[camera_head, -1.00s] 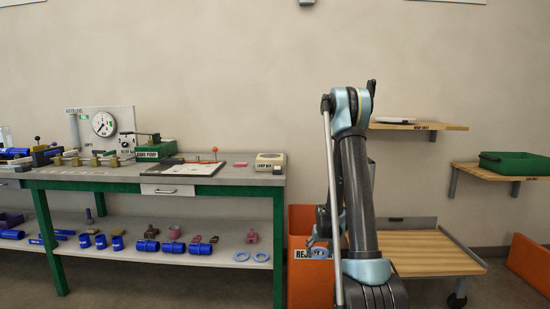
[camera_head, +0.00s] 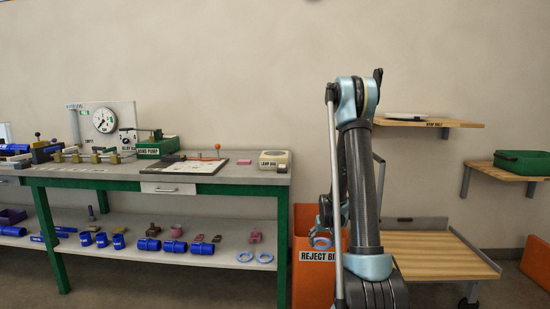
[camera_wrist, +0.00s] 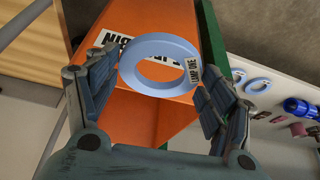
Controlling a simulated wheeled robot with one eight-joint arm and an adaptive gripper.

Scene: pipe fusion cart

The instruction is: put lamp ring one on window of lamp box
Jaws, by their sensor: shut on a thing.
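Lamp ring one is a light blue ring (camera_wrist: 160,64) with a "LAMP ONE" tag in the wrist view. My gripper (camera_wrist: 155,75) is shut on it, one finger at each side, and holds it in front of the orange reject bin. In the head view the ring (camera_head: 321,241) shows small beside my arm, before the bin. The lamp box (camera_head: 274,159) is a small cream box with a "LAMP BOX" label at the right end of the green bench top. Its window cannot be made out clearly from here.
The orange reject bin (camera_head: 311,276) stands right of the bench. Two more blue rings (camera_head: 264,257) lie on the bench's lower shelf (camera_head: 210,232) among blue pipe fittings. A board with an orange-knobbed lever (camera_head: 191,166) lies left of the lamp box. Wooden shelves (camera_head: 440,124) are at right.

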